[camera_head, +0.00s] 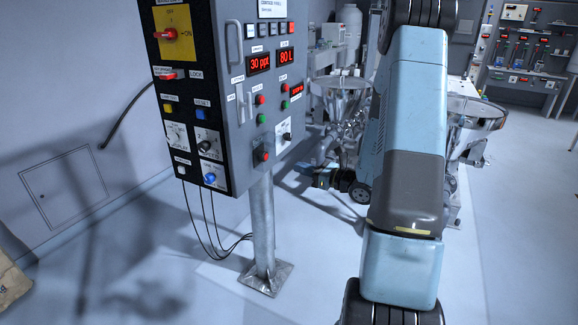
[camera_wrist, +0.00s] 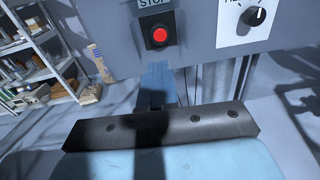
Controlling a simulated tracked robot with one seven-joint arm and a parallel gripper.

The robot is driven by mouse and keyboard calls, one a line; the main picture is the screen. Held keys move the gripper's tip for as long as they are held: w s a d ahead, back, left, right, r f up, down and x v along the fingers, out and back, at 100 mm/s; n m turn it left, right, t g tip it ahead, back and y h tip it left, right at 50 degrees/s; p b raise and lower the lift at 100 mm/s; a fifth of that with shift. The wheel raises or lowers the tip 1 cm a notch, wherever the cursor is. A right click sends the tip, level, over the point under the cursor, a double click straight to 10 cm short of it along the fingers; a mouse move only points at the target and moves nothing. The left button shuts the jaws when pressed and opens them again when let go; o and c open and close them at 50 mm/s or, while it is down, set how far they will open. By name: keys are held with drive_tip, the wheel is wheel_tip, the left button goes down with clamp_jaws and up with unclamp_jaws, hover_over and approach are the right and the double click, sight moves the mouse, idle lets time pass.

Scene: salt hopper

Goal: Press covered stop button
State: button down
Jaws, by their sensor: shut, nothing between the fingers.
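The stop button (camera_wrist: 160,35) is a red round cap in a black square housing, under a partly cut-off STOP label (camera_wrist: 154,3) in the wrist view. Its red face is exposed there, and I see no lid over it. A red button in a dark box (camera_head: 263,155), low on the grey panel in the head view, looks like the same one. My gripper (camera_wrist: 157,68) shows in the wrist view, its blue fingers shut together and empty. The fingertips appear just below the button housing; whether they touch it I cannot tell. In the head view my arm covers much of the middle right.
The grey control cabinet (camera_head: 232,95) stands on a post (camera_head: 263,225) with hanging cables. A rotary knob (camera_wrist: 255,16) sits right of the button. Handles (camera_head: 236,45) stick out from the cabinet. Metal machinery (camera_head: 340,100) stands behind; shelves (camera_wrist: 45,65) are at left in the wrist view.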

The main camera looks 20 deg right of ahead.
drive_tip(key=shift+v, duration=1.05)
drive_tip(key=s+a+r+n+g, duration=1.15)
drive_tip(key=s+a+n, duration=0.25)
drive_tip(key=a+n, duration=0.2)
drive_tip(key=s+d+r+n+t+h, duration=0.1)
drive_tip(key=s+d+r+n+h, duration=0.1)
drive_tip(key=s+r+n+h, duration=0.3)
drive_tip(key=s+d+r+n+t+h, duration=0.2)
drive_tip(key=s+r+n+h, duration=0.3)
drive_tip(key=s, duration=0.4)
drive_tip(key=shift+s+d+n+h, duration=0.25)
drive_tip(key=shift+d+n+h, duration=0.4)
drive_tip(key=shift+n, duration=0.55)
